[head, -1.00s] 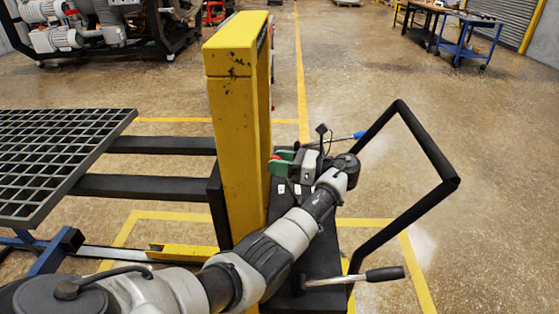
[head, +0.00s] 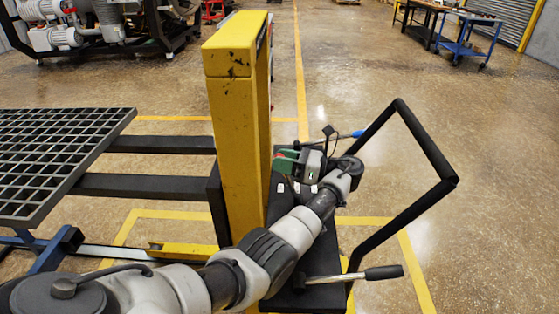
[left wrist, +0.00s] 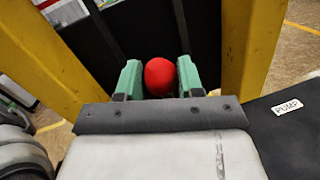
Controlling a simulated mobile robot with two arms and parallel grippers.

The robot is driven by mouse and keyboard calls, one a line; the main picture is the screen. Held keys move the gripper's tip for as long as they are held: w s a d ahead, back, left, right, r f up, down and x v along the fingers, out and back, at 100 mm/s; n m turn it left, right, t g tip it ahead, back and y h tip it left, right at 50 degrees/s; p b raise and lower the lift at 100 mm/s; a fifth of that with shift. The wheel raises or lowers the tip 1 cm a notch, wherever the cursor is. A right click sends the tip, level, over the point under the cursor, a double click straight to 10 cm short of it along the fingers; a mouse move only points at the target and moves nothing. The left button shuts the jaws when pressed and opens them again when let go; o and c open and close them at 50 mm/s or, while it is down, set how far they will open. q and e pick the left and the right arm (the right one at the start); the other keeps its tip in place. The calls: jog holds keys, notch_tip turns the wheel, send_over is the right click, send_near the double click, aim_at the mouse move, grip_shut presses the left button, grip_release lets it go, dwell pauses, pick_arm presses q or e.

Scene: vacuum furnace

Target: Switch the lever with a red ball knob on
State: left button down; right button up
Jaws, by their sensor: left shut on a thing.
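The red ball knob (left wrist: 160,77) sits between the two green fingers of my left gripper (left wrist: 159,78) in the left wrist view. The fingers are shut on it from both sides. The lever's stem below the knob is hidden. In the head view my left gripper (head: 284,161) is just right of the yellow mast, over the black body of the lift truck; the knob is hidden there. My right gripper is in neither view.
The yellow mast (head: 236,140) stands close left of my gripper. A label reading PUMP (left wrist: 287,106) lies on the black surface. A grated table (head: 60,150) is at the left.

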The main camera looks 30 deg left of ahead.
pick_arm(q)
jog(key=shift+w+d+r+y, duration=0.1)
jog(key=shift+w+d+y, duration=0.2)
jog(key=shift+d+y, duration=0.15)
pick_arm(e)
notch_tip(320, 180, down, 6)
jog(key=b, duration=0.6)
pick_arm(q)
jog(key=w+d+m+g+y+b, duration=0.1)
jog(key=w+d+y+b, duration=0.1)
jog(key=d+y, duration=0.3)
jog(key=shift+w+d+m+b, duration=0.4)
jog(key=shift+w+d, duration=0.05)
jog(key=shift+w, duration=0.35)
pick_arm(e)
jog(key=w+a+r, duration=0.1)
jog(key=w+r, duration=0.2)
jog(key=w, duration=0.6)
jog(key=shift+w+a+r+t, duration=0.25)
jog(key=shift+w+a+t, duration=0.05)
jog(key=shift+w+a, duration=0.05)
